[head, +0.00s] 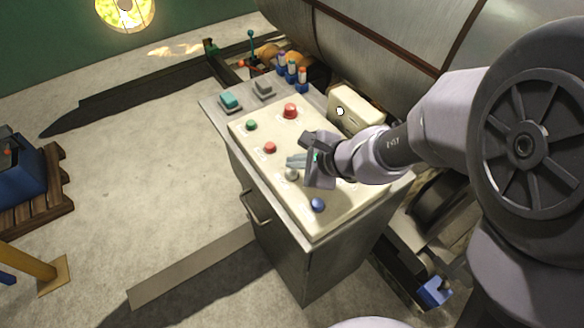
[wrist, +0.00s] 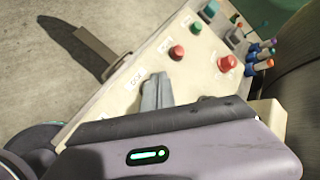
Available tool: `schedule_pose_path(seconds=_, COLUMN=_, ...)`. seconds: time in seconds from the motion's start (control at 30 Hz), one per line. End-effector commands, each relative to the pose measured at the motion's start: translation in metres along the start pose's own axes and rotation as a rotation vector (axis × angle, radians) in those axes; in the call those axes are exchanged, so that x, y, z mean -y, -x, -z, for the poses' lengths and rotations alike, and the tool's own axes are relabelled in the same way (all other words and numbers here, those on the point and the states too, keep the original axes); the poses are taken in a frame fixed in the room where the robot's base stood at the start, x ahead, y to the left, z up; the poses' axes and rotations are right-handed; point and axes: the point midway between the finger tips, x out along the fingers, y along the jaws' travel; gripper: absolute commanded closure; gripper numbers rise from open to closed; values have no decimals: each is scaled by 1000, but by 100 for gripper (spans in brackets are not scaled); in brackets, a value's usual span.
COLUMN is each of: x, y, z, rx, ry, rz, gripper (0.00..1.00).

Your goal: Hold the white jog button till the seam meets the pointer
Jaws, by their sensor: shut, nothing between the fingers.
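The white jog button (head: 291,174) sits on the cream control panel (head: 323,218), below the fingers in the head view. My gripper (head: 293,161) is shut and empty, its grey fingertips close over the panel beside the white button. I cannot tell whether they touch it. In the wrist view the shut fingers (wrist: 155,92) show against the panel, and the white button is not seen there. The big grey metal drum (head: 400,25) lies behind the panel, with dark lines (head: 462,38) across it. I cannot make out which is the seam, nor a pointer.
The panel also bears a green button (head: 251,125), a red button (head: 269,147), a larger red button (head: 290,110) and a blue button (head: 318,204). A cream box (head: 352,110) stands behind. Several coloured-top bottles (head: 291,72) stand at the back. Open floor lies left of the cabinet.

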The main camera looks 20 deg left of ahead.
Motion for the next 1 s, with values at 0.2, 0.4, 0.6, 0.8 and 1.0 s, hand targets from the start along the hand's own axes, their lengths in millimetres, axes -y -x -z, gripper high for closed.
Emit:
schedule_pose_path(seconds=0.2, x=0, y=0, z=0, rx=0, ry=0, rz=0, gripper=100)
schedule_pose_path(seconds=0.4, x=8, y=11, z=-8, rx=0, ry=0, rz=0, gripper=100)
schedule_pose_path(seconds=0.6, x=19, y=26, z=-19, rx=0, ry=0, rz=0, gripper=100)
schedule_pose_path(seconds=0.8, x=26, y=36, z=-26, rx=0, ry=1, rz=0, gripper=100)
schedule_pose_path(seconds=1.0, x=25, y=34, z=-25, rx=0, ry=0, rz=0, gripper=100)
